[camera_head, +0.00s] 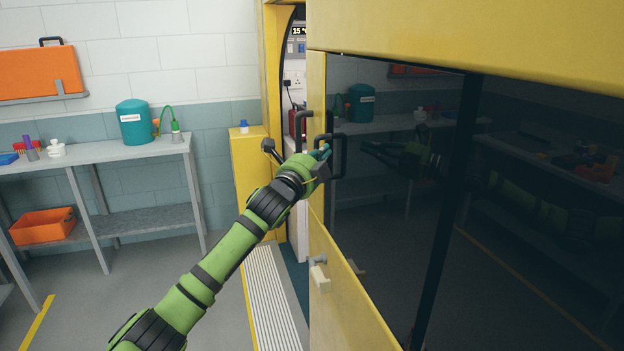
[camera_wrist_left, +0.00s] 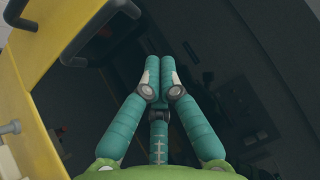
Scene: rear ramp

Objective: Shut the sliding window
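The sliding window (camera_head: 385,215) is dark, reflective glass set in a yellow panel (camera_head: 350,290). A black bar handle (camera_head: 340,156) shows at the left part of the glass. My left gripper (camera_head: 323,153) reaches to this handle. In the left wrist view its teal fingers (camera_wrist_left: 158,62) are together in front of the dark glass. A dark bar (camera_wrist_left: 101,34) lies just left of the fingertips, with no visible grip on it. Contact is unclear. How far the window stands open cannot be told. My right gripper is out of view.
A second black handle (camera_head: 302,124) is at the panel's left edge. A pale latch (camera_head: 319,278) sticks out lower down. A yellow post (camera_head: 249,175) stands left of the doorway. A grey shelf bench (camera_head: 100,152) is at left, with open floor before it.

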